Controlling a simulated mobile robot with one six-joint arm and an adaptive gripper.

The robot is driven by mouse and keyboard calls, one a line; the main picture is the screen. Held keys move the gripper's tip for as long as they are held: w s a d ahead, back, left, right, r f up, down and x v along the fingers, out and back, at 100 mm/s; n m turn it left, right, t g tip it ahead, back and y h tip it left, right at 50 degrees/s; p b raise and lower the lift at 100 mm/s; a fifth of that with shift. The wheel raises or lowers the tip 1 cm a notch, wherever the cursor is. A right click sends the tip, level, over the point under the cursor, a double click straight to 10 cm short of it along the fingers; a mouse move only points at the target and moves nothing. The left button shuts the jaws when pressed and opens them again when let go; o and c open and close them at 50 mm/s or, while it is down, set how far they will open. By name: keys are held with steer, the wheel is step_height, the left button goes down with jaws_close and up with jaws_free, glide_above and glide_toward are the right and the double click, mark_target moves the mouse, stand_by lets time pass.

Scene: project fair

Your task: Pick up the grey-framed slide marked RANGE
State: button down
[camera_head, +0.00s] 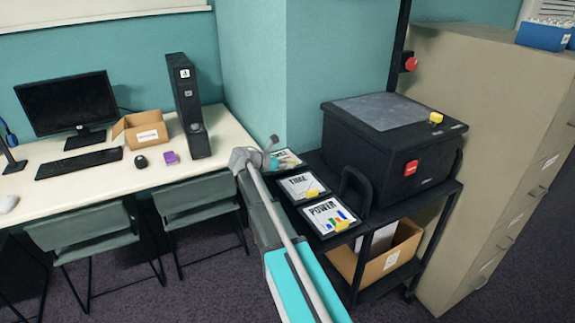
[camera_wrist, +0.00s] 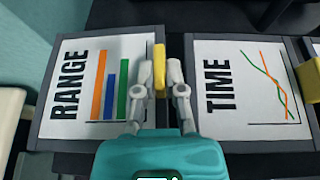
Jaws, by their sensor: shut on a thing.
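The grey-framed slide marked RANGE (camera_wrist: 75,60) lies flat in the wrist view, with an orange, a blue and a green bar. A yellow tab (camera_wrist: 159,58) stands at its right edge. My gripper (camera_wrist: 160,75) is shut on this tab, one finger on each side. In the head view the RANGE slide (camera_head: 289,158) is the farthest of a row on the black cart, partly hidden by my gripper (camera_head: 271,156). Whether the slide is lifted off the cart cannot be told.
The TIME slide (camera_wrist: 245,60) lies close to the right of RANGE. The POWER slide (camera_head: 328,217) is nearest in the row. A black box (camera_head: 385,150) with a glass top stands right of them on the cart. A white desk (camera_head: 70,195) and chairs are left.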

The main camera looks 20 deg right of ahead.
step_height(320, 180, up, 2)
steer(key=shift+p, duration=0.75)
steer(key=s+r+p, duration=0.9)
steer(key=s, duration=0.5)
steer(key=shift+d+r+p, duration=0.2)
steer(key=shift+r+p, duration=0.1)
steer(key=shift+r, duration=0.05)
